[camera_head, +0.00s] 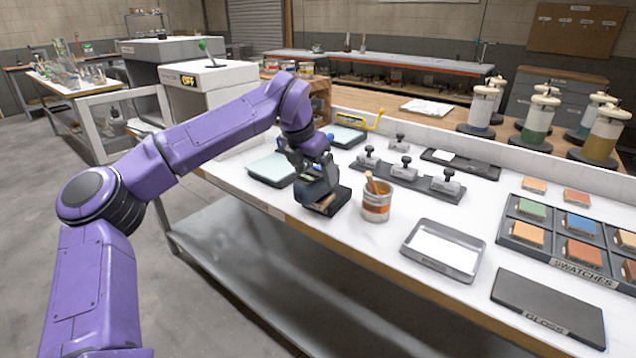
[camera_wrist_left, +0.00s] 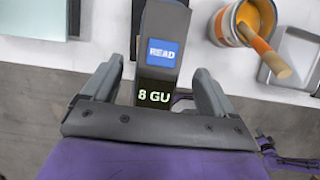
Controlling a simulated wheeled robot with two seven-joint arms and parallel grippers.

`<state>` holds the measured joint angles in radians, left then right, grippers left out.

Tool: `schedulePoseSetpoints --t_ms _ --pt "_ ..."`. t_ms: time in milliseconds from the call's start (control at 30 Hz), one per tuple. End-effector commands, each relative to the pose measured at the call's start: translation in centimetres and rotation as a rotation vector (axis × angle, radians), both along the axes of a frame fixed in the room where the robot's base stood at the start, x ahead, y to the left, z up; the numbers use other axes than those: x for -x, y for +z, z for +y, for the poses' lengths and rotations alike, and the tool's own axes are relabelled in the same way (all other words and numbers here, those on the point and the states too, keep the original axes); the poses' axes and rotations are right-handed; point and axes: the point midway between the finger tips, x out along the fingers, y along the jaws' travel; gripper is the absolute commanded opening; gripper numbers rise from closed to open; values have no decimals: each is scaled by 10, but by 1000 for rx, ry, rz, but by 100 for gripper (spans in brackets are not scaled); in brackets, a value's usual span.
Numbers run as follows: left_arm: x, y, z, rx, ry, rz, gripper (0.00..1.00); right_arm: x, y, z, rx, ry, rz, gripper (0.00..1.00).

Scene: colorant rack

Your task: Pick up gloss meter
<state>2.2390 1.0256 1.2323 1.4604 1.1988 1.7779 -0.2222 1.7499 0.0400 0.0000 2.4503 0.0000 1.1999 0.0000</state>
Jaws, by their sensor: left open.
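The gloss meter (camera_wrist_left: 166,22) is a dark grey device with a blue READ button and a small screen that reads 8 GU. In the wrist view it lies between the two fingers of my left gripper (camera_wrist_left: 157,92), with a gap showing on each side. In the head view my left gripper (camera_head: 318,180) points down over the meter near the front edge of the table and hides much of it. My left gripper is open.
An orange-banded can with a brush (camera_head: 376,206) stands just right of my gripper. Further right are a metal tray (camera_head: 409,247), a black GLOSS mat (camera_head: 548,305) and a swatch tray (camera_head: 545,262). Weighted blocks (camera_head: 402,172) stand behind. A pale-topped pad (camera_head: 270,168) lies to the left.

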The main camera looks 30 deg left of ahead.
Motion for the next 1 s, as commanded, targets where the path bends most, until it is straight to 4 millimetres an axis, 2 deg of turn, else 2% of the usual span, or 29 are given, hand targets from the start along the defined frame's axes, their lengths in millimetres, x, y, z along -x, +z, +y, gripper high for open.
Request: schedulePoseSetpoints --t_ms 133,233,500,667,700,733,1000 --pt "-15 -22 1 0 0 6 87 0 9 0 0 0 0 0" --pt "-20 -37 1 0 1 4 87 0 8 0 0 0 0 0" --pt "-23 -41 1 -1 1 1 87 0 8 0 0 0 0 0" --pt "-22 -41 1 -1 1 1 35 0 8 0 0 0 0 0" --pt "-22 -41 1 -1 1 1 22 0 8 0 0 0 0 0" --pt "-22 -41 1 -1 1 1 14 0 8 0 0 0 0 0" --pt "-23 -34 1 0 1 -3 14 0 8 0 0 0 0 0"
